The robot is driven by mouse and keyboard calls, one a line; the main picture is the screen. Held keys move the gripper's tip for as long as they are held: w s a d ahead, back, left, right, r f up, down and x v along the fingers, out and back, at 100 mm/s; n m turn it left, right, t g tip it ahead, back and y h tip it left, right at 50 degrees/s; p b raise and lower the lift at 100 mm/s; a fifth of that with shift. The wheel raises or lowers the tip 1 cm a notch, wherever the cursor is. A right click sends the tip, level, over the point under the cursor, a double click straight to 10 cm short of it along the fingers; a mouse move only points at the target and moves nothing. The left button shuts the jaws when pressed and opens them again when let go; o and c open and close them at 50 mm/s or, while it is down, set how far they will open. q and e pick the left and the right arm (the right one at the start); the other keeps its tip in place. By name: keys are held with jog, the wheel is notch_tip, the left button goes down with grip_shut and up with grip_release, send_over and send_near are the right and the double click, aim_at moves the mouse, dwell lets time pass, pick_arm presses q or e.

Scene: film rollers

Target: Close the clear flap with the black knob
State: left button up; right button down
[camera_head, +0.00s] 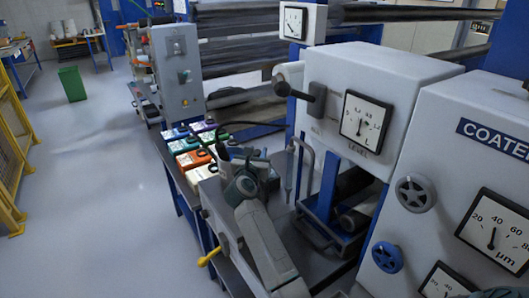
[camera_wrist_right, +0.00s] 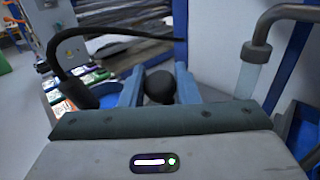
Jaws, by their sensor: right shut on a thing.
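My right gripper (camera_wrist_right: 159,84) has its two blue fingers around a round black knob (camera_wrist_right: 160,87) in the right wrist view, and it is shut on that knob. In the head view my right gripper (camera_head: 257,163) is over the bench beside the grey machine, and its own wrist hides most of what it holds. The clear flap itself cannot be made out in either view. My left gripper is not in view.
A bent metal pipe (camera_wrist_right: 255,62) stands right of my fingers, and a black hose (camera_wrist_right: 62,60) curves at the left. Coloured boxes (camera_head: 190,150) sit on the bench behind. The grey LEVEL cabinet (camera_head: 375,75) with a black-knobbed lever (camera_head: 283,88) is at the right.

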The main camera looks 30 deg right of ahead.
jog(key=shift+s+a+f+b, duration=0.1)
jog(key=shift+a+f+b, duration=0.1)
jog(key=shift+a, duration=0.35)
jog(key=shift+a+f+b, duration=0.1)
jog(key=shift+a+f, duration=0.05)
jog(key=shift+a, duration=0.35)
jog(key=c, duration=1.1)
grip_release()
jog(key=shift+a, duration=0.15)
jog(key=shift+c, duration=0.2)
